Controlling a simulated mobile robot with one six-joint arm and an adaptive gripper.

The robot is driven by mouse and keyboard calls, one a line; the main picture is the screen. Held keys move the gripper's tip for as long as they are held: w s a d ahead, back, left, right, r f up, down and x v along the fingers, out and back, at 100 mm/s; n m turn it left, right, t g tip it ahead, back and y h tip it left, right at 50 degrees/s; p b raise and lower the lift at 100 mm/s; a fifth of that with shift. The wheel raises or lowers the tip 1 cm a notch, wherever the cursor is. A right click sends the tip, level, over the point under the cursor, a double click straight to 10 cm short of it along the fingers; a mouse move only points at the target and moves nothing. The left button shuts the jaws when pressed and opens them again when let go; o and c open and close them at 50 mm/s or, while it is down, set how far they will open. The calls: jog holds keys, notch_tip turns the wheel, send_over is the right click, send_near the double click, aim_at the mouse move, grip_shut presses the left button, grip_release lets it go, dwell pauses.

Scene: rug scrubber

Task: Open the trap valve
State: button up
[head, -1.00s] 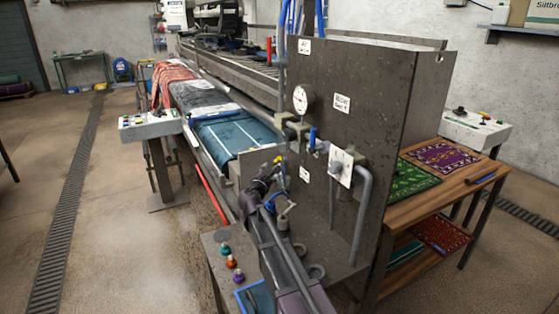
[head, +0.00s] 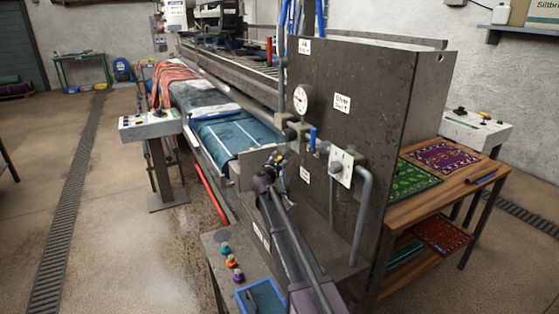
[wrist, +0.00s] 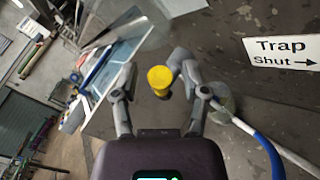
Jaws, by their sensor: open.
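A yellow cylindrical knob (wrist: 160,78), which looks like the trap valve's handle, stands between the fingers of my gripper (wrist: 158,88) in the wrist view. The fingers are open on both sides of it; I cannot tell whether either touches it. A white sign (wrist: 283,53) reading "Trap Shut" with a right-pointing arrow is on the panel to the right. In the head view my gripper (head: 268,177) is at the lower left of the grey panel (head: 345,75), with a small yellow part (head: 280,159) just beyond it. My arm hides the lower pipework there.
A gauge (head: 300,99), a blue-levered valve (head: 312,138) and a grey pipe (head: 364,210) stick out from the panel. A blue and white hose (wrist: 262,143) runs right of my fingers. Coloured knobs (head: 232,262) and a blue tray (head: 263,296) sit below.

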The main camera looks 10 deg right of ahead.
grip_shut()
jog(key=shift+r, duration=0.1)
jog(key=shift+w+r+p, duration=0.15)
jog(key=shift+r+p, duration=0.05)
jog(key=shift+p, duration=0.45)
jog(key=shift+w+a+r+n+g+y+p, duration=0.1)
jog(key=shift+w+r+n+g+y+p, duration=0.1)
jog(key=shift+n+g+p, duration=0.25)
jog(key=shift+w+r+n+g+y+p, duration=0.1)
jog(key=shift+n+g+y+p, duration=0.15)
jog(key=shift+p, duration=0.4)
jog(key=shift+w+n+g+p, duration=0.1)
jog(key=shift+n+g+p, duration=0.2)
jog(key=shift+p, duration=0.2)
jog(key=shift+f, duration=0.15)
